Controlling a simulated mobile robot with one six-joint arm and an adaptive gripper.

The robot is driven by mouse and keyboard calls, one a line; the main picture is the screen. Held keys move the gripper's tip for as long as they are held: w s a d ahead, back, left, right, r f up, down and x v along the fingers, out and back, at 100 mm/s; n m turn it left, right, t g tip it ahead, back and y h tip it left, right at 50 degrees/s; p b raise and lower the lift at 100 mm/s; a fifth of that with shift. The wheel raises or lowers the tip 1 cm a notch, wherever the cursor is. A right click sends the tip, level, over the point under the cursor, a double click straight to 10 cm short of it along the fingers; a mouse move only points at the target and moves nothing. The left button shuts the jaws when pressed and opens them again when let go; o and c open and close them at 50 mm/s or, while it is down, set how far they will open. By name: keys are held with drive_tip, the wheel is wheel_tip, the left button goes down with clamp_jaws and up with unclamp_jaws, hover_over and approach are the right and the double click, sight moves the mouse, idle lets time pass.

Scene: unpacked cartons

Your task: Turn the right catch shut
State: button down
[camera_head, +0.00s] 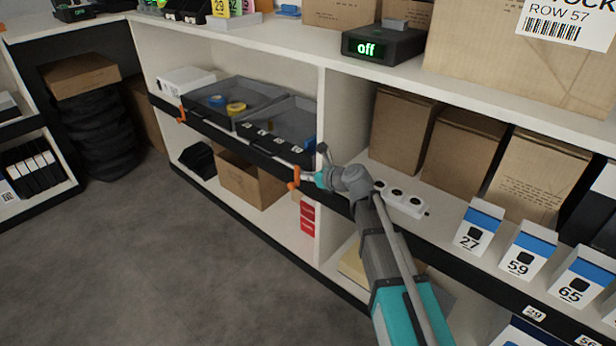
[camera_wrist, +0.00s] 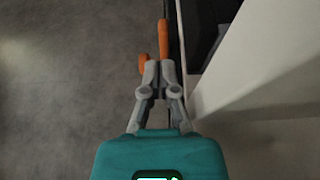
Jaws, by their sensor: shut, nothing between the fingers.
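The right catch (camera_head: 294,178) is a small orange piece at the right part of the dark bar (camera_head: 236,138) along the shelf front. In the head view its visible part stands roughly upright. My gripper (camera_head: 308,176) is shut and empty, just to the right of this catch. In the wrist view, orange parts (camera_wrist: 163,38) show just beyond and beside my shut fingertips (camera_wrist: 159,68), one partly covered by the left finger. I cannot tell whether the fingers touch the orange. The left catch (camera_head: 181,113), also orange, is at the bar's far left end.
Two grey trays (camera_head: 283,118) sit behind the bar. Brown cartons (camera_head: 402,125) and a white socket strip (camera_head: 404,202) are on the right shelf. The grey floor (camera_head: 150,250) in front is clear.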

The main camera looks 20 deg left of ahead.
drive_tip(key=shift+r+p, duration=0.6)
drive_tip(key=shift+r, duration=0.1)
drive_tip(key=d+r+p, duration=0.1)
drive_tip(key=r+p, duration=0.1)
drive_tip(key=s+d+r+p, duration=0.1)
drive_tip(key=d+r+p, duration=0.1)
drive_tip(key=s+d+r+p, duration=0.1)
drive_tip(key=d+p, duration=0.1)
drive_tip(key=shift+d+r, duration=0.1)
drive_tip(key=shift+r, duration=0.3)
drive_tip(key=shift+s+d+r+p, duration=0.35)
drive_tip(key=shift+d+r+p, duration=0.15)
drive_tip(key=shift+d+r, duration=0.15)
drive_tip(key=shift+f, duration=0.1)
